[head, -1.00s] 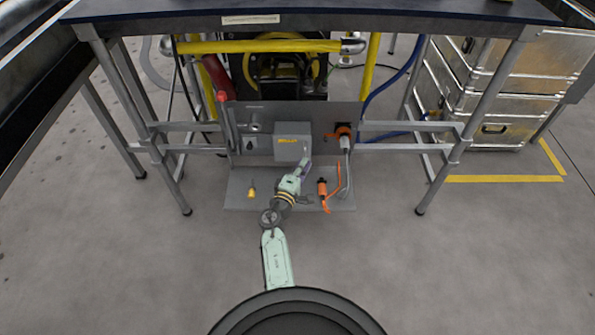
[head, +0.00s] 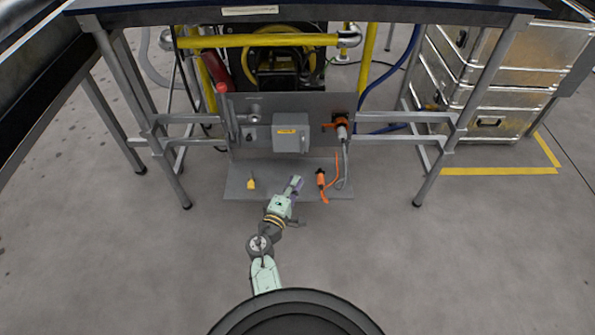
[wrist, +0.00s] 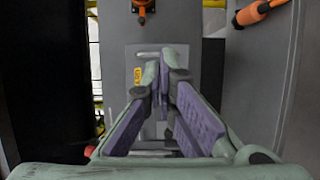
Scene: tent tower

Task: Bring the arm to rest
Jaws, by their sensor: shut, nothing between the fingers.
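My gripper (head: 296,184) is shut and empty, above the front part of the grey panel's base plate in the head view. Its purple-padded fingers (wrist: 163,90) meet at the tips in the wrist view. My arm reaches forward from my base, bent at the elbow. The gripper is apart from the grey box (head: 291,134) on the upright panel (head: 262,110). An orange-handled part (head: 322,182) stands on the base plate to the right of the gripper, and a small yellow piece (head: 251,183) stands to its left.
A table (head: 400,12) with metal legs stands over the panel. An orange and white connector (head: 341,128) is on the panel's right side, with a cable below. Metal cases (head: 490,100) stand at the right. The floor (head: 450,250) around my base is clear.

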